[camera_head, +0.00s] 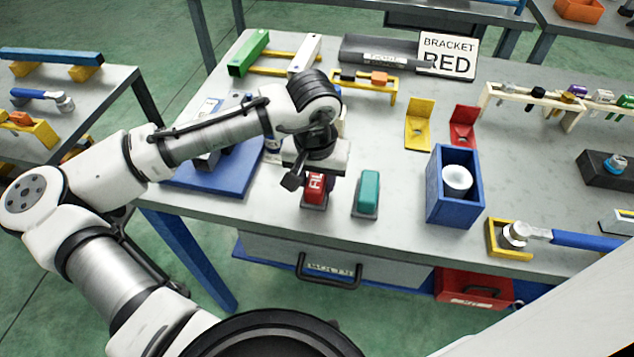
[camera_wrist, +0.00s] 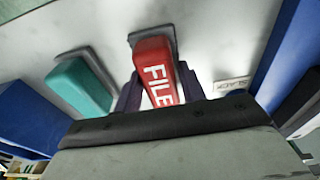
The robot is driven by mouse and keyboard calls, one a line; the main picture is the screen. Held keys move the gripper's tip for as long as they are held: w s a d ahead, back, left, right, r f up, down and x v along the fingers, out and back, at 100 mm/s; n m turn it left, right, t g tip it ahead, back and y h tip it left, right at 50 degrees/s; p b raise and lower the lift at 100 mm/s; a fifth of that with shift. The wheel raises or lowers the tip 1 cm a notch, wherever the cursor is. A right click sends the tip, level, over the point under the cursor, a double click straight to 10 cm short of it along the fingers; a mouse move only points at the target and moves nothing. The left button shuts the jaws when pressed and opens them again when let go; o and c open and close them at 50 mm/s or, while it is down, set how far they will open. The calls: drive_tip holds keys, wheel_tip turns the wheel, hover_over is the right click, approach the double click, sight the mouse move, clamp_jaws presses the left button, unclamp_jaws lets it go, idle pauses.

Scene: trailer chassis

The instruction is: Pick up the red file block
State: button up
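The red file block (camera_head: 315,188), with white lettering, stands upright on a small grey base near the front edge of the workbench. In the wrist view the block (camera_wrist: 157,75) reads "FILE" and lies between my two dark fingers. My gripper (camera_wrist: 160,92) is open, with one finger on each side of the block; firm contact is not visible. In the head view my gripper (camera_head: 308,180) is directly over the block and hides its upper part.
A teal block (camera_head: 367,192) stands close on the right. A blue open box (camera_head: 455,187) with a white cylinder is farther right. A blue tray (camera_head: 222,170) lies left, under my arm. Yellow and red brackets (camera_head: 463,127) stand behind. Bare bench lies between these things.

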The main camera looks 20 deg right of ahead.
sight(317, 176)
drive_tip(key=c, duration=0.7)
wheel_tip(317, 176, up, 20)
drive_tip(key=shift+r+b, duration=0.1)
drive_tip(key=shift+b, duration=0.65)
drive_tip(key=o, duration=0.5)
drive_tip(key=c, duration=0.3)
